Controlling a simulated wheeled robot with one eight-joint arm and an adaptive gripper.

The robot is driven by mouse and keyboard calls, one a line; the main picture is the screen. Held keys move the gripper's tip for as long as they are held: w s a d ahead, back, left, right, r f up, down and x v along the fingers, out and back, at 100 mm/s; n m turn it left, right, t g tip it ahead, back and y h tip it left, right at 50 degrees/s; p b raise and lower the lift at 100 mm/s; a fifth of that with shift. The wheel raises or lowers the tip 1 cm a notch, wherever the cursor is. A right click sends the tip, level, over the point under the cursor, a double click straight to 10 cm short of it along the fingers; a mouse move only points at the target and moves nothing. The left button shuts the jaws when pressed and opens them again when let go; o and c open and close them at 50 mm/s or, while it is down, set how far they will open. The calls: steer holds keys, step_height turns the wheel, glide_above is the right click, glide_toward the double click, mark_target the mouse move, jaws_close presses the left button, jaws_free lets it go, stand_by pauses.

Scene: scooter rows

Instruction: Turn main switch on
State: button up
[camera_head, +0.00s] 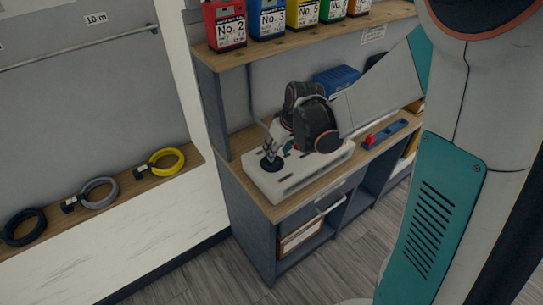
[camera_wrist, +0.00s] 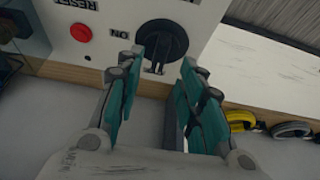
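The main switch is a round black rotary knob (camera_wrist: 165,40) on a white control box. Its grip bar looks roughly upright in the wrist view. An "ON" label (camera_wrist: 119,34) is left of the knob; other lettering below and right is partly hidden. My gripper (camera_wrist: 163,62) is open and empty, its teal finger pads spread on either side of the knob's lower part. I cannot tell whether they touch it. In the head view, the white box (camera_head: 312,177) lies on the wooden counter, and my gripper (camera_head: 274,148) is just over the black knob (camera_head: 271,164).
A red button (camera_wrist: 81,32) beside a "RESET" label is left of the knob in the wrist view. A shelf of coloured numbered boxes (camera_head: 268,19) is above the counter. A blue block with a red part (camera_head: 385,133) lies farther right. Cable coils (camera_head: 166,161) lie on the left ledge.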

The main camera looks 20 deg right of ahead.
steer(key=b+x, duration=0.1)
steer(key=x, duration=0.4)
steer(key=shift+f, duration=0.15)
jaws_close()
